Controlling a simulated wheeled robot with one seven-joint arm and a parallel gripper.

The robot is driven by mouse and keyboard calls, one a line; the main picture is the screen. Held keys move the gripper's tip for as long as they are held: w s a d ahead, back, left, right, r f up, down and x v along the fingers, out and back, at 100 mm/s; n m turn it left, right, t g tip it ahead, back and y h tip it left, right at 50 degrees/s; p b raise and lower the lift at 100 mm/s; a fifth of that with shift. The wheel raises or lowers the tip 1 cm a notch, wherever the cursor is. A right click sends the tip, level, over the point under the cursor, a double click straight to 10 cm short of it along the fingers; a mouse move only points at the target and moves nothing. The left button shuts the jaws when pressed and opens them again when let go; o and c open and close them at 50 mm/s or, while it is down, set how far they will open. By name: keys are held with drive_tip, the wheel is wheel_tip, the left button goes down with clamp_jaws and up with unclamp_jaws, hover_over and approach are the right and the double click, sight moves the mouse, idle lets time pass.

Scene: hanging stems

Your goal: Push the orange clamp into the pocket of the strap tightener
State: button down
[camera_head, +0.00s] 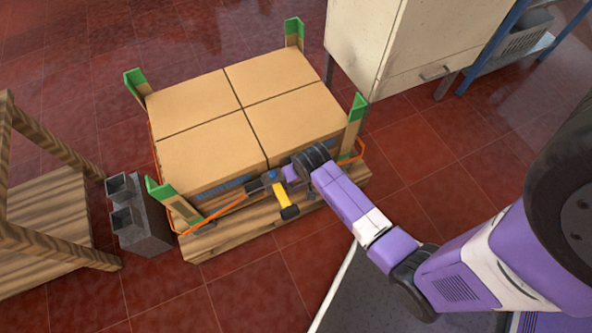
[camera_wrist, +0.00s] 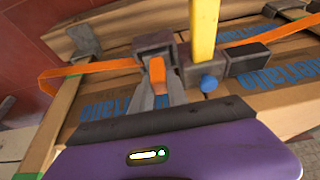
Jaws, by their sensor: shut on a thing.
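The orange clamp (camera_wrist: 157,74) is a small orange piece between the fingers of my gripper (camera_wrist: 160,88) in the wrist view. My gripper is shut on it. The clamp's far end is at the dark grey pocket block (camera_wrist: 155,44) of the strap tightener; I cannot tell how far inside it sits. The tightener has a yellow handle (camera_wrist: 204,30), a blue knob (camera_wrist: 208,83) and a dark block (camera_wrist: 249,58) on the right. In the head view the yellow handle (camera_head: 282,196) shows, and my wrist hides the fingers and clamp.
An orange strap (camera_wrist: 90,74) runs around the cardboard boxes (camera_head: 240,110) on a wooden pallet (camera_head: 215,243). Green corner guards (camera_head: 355,108) stand at the corners. A grey concrete block (camera_head: 145,228) and wooden shelf (camera_head: 50,235) are left; a pale cabinet (camera_head: 390,40) stands behind.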

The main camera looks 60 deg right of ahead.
drive_tip(key=shift+f, duration=0.35)
drive_tip(key=shift+f, duration=0.3)
idle(0.4)
drive_tip(key=c, duration=1.2)
unclamp_jaws()
drive_tip(key=p+v, duration=0.2)
drive_tip(key=v, duration=0.5)
drive_tip(key=shift+r, duration=0.4)
drive_tip(key=shift+s, duration=0.1)
